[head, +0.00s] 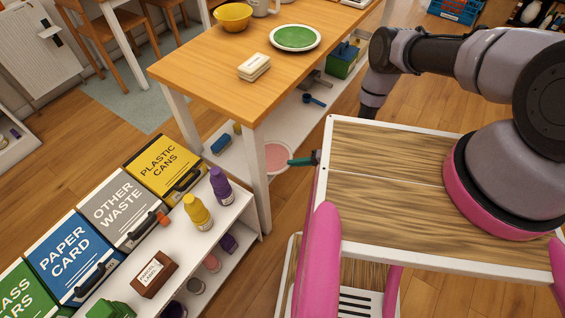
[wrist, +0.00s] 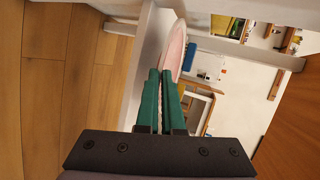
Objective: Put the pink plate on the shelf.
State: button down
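The pink plate (head: 277,157) is beside the white front leg of the wooden table in the head view, level with the gap under the tabletop. In the wrist view the pink plate (wrist: 177,48) shows nearly edge-on, standing out beyond my fingertips. My gripper (head: 292,162) has green fingers, and they are closed on the plate's near edge. The fingers also show close together in the wrist view (wrist: 160,75). A white lower shelf (head: 205,168) runs under the table. Whether the plate touches the shelf cannot be told.
The lower shelf holds a blue sponge-like block (head: 221,144), a blue scoop (head: 313,99) and a green box (head: 343,62). The tabletop holds a green plate (head: 296,38), a yellow bowl (head: 233,17) and a pale stack (head: 254,67). A white bottle unit (head: 235,215) stands near the table leg.

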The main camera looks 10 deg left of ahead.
aim_at(282, 164)
jog(key=a, duration=0.4)
jog(key=shift+a, duration=0.35)
jog(key=shift+a+f, duration=0.15)
jog(key=shift+f, duration=0.75)
jog(key=shift+a+f, duration=0.15)
jog(key=shift+f, duration=0.7)
jog(key=c, duration=1.3)
grip_release()
jog(key=shift+d, duration=0.1)
jog(key=v, duration=1.2)
